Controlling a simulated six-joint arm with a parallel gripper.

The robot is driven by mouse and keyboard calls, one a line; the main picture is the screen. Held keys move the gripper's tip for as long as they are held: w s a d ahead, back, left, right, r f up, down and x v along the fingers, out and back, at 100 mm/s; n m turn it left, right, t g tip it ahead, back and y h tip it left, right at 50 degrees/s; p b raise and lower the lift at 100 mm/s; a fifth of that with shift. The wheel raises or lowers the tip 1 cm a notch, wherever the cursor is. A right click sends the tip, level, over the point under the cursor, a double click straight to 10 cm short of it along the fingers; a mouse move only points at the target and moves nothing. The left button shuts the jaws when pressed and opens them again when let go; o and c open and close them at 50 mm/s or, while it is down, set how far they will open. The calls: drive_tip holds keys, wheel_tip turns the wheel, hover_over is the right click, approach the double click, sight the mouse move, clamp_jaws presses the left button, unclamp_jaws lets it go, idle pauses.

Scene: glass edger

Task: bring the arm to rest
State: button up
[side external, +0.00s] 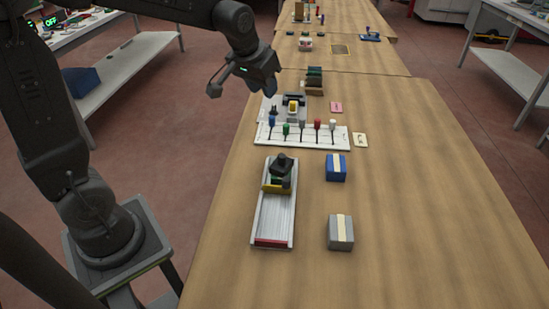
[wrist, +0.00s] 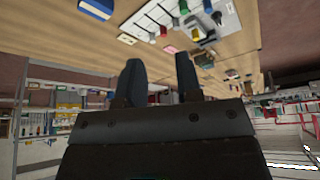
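My gripper (side external: 270,90) hangs in the air over the left edge of the wooden table (side external: 400,220), level with the far end of the white rack. In the wrist view the two dark fingers of my gripper (wrist: 161,75) stand apart with nothing between them, so it is open and empty. My arm is raised and bent, reaching over from the left. My gripper appears clear of the objects on the table, though its exact height is hard to tell.
A white rack (side external: 338,143) holds several coloured-handled tools. A white tray-like track (side external: 272,222) carries a dark-handled block (side external: 279,173). A blue box (side external: 336,168) and a grey box (side external: 340,232) stand right of it. The table's right side is clear.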

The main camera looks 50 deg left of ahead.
drive_tip(key=s+d+m, duration=0.1)
drive_tip(key=s+d, duration=0.2)
drive_tip(key=s, duration=0.7)
drive_tip(key=s+d+r+m+h, duration=0.1)
drive_tip(key=s+d, duration=0.3)
drive_tip(key=s, duration=0.6)
drive_tip(key=shift+s+d+r+m+t, duration=0.15)
drive_tip(key=shift+r+m+t, duration=0.15)
drive_tip(key=shift+m+t, duration=0.1)
idle(1.0)
